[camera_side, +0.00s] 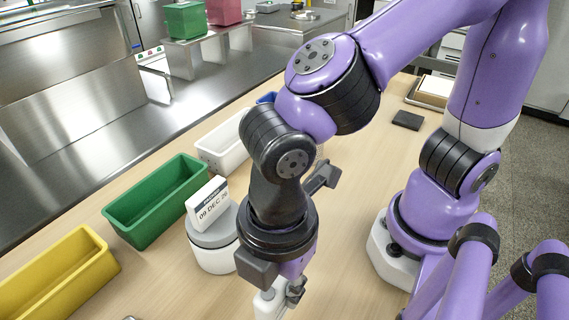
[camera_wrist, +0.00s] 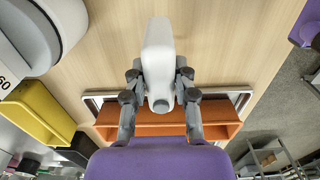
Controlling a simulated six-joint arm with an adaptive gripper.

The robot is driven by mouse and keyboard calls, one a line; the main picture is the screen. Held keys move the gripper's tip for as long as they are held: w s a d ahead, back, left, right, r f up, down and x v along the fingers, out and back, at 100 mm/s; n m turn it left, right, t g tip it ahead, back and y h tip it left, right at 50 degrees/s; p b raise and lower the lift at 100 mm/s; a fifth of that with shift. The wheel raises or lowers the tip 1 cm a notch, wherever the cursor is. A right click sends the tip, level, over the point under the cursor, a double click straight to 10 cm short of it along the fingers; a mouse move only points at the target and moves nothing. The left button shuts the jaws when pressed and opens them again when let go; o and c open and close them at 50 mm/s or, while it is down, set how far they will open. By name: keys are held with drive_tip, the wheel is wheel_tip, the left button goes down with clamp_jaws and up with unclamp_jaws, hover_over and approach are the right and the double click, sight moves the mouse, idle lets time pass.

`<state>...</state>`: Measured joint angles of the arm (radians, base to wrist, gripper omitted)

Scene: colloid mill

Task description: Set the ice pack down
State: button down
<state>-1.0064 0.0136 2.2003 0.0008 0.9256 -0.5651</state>
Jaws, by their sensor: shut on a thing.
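The white ice pack (camera_wrist: 158,45) is a pale, rounded, upright-looking piece with a grey round end in the wrist view. My gripper (camera_wrist: 159,76) is shut on it, with one finger on each side. In the side view the pack (camera_side: 268,305) shows only in part at the bottom edge, below my gripper (camera_side: 290,289). Its lower end is cut off there, so I cannot tell whether it touches the table.
A round white device (camera_side: 213,257) with a grey top carries a date block (camera_side: 207,204). Green (camera_side: 155,200), yellow (camera_side: 55,280) and white (camera_side: 222,145) bins line the table's left. An orange container (camera_wrist: 220,113) and silver-rimmed tray (camera_wrist: 93,98) lie behind my gripper.

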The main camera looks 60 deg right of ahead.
drive_tip(key=shift+f, duration=2.05)
drive_tip(key=c, duration=0.7)
unclamp_jaws()
drive_tip(key=shift+f, duration=0.1)
drive_tip(key=shift+o, duration=0.2)
drive_tip(key=r, duration=1.2)
drive_tip(key=shift+w+d+r, duration=0.1)
drive_tip(key=shift+w+d, duration=0.1)
drive_tip(key=w+d+m+t, duration=0.2)
drive_tip(key=w+d+m, duration=0.1)
drive_tip(key=d+m, duration=0.6)
drive_tip(key=w+d+m+t, duration=0.3)
drive_tip(key=w+d+m, duration=0.1)
drive_tip(key=d+m, duration=0.5)
drive_tip(key=shift+d+r+t, duration=0.3)
drive_tip(key=shift+d+r, duration=0.15)
drive_tip(key=shift+d, duration=0.65)
